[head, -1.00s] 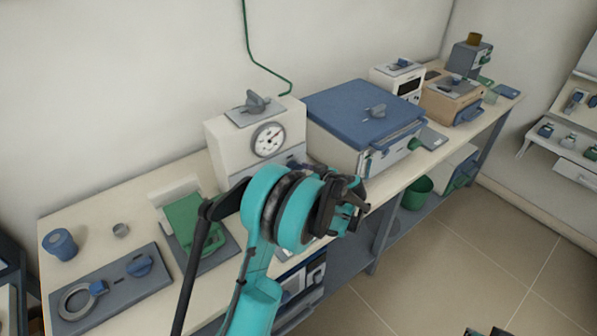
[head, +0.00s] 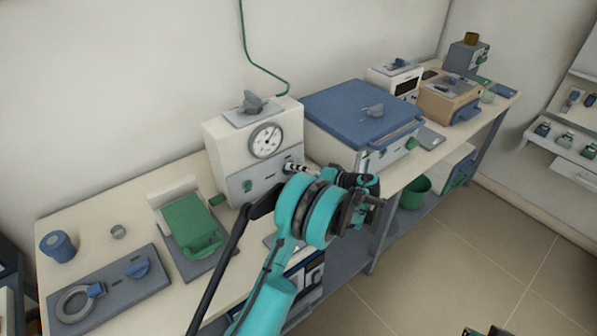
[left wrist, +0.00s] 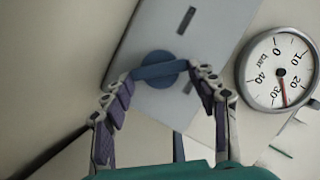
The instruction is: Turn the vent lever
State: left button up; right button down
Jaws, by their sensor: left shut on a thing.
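The vent lever (left wrist: 157,68) is a blue bar on a round blue hub, set on a grey panel (left wrist: 205,42) beside the gauge in the left wrist view. My left gripper (left wrist: 161,74) has one fingertip at each end of the bar and is shut on it. In the head view my left gripper (head: 291,167) reaches back to the grey front panel (head: 262,178) under the gauge; the lever is hidden there. A dark piece at the bottom edge, probably my right gripper (head: 484,331), barely shows.
The round bar gauge (head: 266,140) sits above the panel. A blue-lidded box (head: 345,112) stands to the right. A green-topped device (head: 192,222) and a grey plate with a ring (head: 120,290) lie to the left on the bench. The floor in front is clear.

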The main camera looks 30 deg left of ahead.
pick_arm(q)
jog(key=m, duration=0.1)
jog(key=m+g+y, duration=0.1)
jog(key=shift+w+f+m, duration=0.15)
jog(key=shift+f+m, duration=0.15)
jog(key=shift+m, duration=0.1)
jog(key=shift+f+m+y, duration=0.2)
jog(key=shift+m+y, duration=0.7)
jog(key=shift+m, duration=0.8)
jog(key=o, duration=1.1)
jog(key=shift+o, duration=0.2)
notch_tip(320, 180, up, 10)
